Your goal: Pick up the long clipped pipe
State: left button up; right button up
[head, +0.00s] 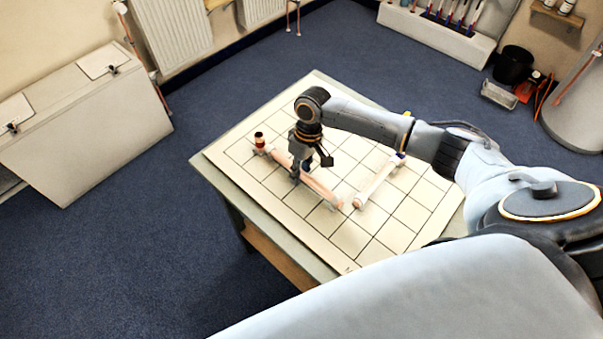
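A long copper-pink pipe (320,188) lies diagonally on the gridded board, with a pale fitting at its near end. A dark red and black piece (260,140) stands by its far end. A second, paler pipe (378,181) lies to its right, with pale end pieces and a dark blue spot at its far end. My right gripper (310,172) points down over the middle of the long pipe, its fingers spread. One finger is beside the pipe; I cannot tell whether it touches. The gripper hides part of the pipe. My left gripper is out of view.
The gridded board (400,222) covers most of the table (232,190); its front and right squares are clear. A white cabinet (85,130) stands at left. A black bucket (513,65) and a grey cylinder (580,110) stand at the back right. Blue carpet surrounds the table.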

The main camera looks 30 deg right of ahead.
grip_shut()
